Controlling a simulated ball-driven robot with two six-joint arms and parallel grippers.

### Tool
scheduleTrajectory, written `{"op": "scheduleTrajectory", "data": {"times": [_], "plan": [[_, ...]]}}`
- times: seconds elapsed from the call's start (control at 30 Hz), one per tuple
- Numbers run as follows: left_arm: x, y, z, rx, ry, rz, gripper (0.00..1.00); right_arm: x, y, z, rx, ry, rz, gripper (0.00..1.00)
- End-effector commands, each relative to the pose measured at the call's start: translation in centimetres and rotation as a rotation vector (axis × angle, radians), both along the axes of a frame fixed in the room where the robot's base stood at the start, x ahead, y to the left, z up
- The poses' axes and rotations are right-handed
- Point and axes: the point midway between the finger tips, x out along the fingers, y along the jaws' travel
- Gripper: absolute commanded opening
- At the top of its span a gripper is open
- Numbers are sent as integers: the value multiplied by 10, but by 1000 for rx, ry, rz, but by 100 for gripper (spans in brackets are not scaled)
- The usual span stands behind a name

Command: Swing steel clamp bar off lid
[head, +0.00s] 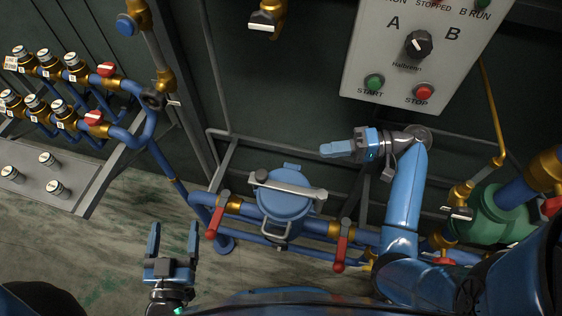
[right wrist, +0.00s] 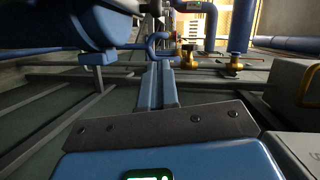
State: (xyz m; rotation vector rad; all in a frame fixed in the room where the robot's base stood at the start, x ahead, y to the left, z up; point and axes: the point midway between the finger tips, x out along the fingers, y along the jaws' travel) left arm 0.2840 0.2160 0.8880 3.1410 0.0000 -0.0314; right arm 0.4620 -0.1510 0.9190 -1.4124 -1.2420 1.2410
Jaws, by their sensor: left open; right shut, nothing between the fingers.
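The steel clamp bar (head: 290,187) lies across the blue round lid (head: 283,204) of the blue vessel in the middle of the head view. A dark knob sits at the bar's left end, and a wire handle (head: 275,232) is at the lid's front. My right gripper (head: 325,150) is shut and empty, behind and to the right of the lid, pointing left. Its closed fingers (right wrist: 157,88) also show in the right wrist view, with a blue rounded body at upper left. My left gripper (head: 173,232) is open and empty, to the left of the vessel, apart from it.
Red-handled valves (head: 217,215) and (head: 341,246) flank the vessel on the blue pipe. A control panel (head: 420,50) with START and STOP buttons is above my right gripper. A green pump-like body (head: 497,214) is at right.

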Motion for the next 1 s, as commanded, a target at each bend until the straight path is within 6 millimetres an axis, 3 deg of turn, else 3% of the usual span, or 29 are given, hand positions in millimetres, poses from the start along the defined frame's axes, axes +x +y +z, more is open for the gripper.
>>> {"op": "scheduleTrajectory", "data": {"times": [0.17, 0.37, 0.83, 1.0], "plan": [[0, 0, 0, 0, 0, 0, 80, 0, 3, 0, 0, 0, 1, 0], [0, 0, 3, 0, 0, 0, 80, -1, 20, -3, 0, 2, 3, 0], [0, 0, 13, 0, 0, 0, 80, 0, 101, -13, -1, 2, 5, 0], [0, 0, 18, 0, 0, 0, 80, -16, 116, -17, 0, 2, 2, 0]]}}
